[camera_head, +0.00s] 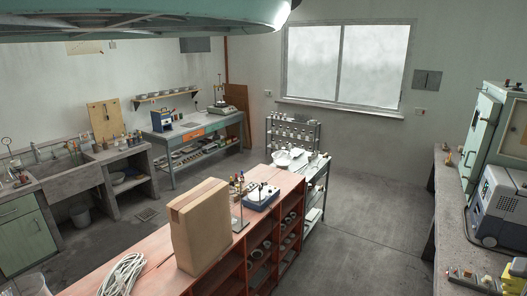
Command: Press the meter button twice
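No thing is clearly marked as the meter, and no button can be made out at this size. A blue and white benchtop device (262,195) with small upright parts sits on the red-topped shelf bench, behind the cardboard box. A blue box-shaped device (162,121) stands on the far table by the back wall. A larger grey and dark-blue instrument (498,208) stands on the right counter. I cannot tell which of them is the meter. My gripper is not in view.
A tall cardboard box (200,226) and coiled white cable (123,274) occupy the red-topped bench (155,270). A concrete sink counter (72,180) is at left. The right concrete counter (452,235) holds small items. Open floor (370,225) lies between the benches. A teal shape overhangs the top left.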

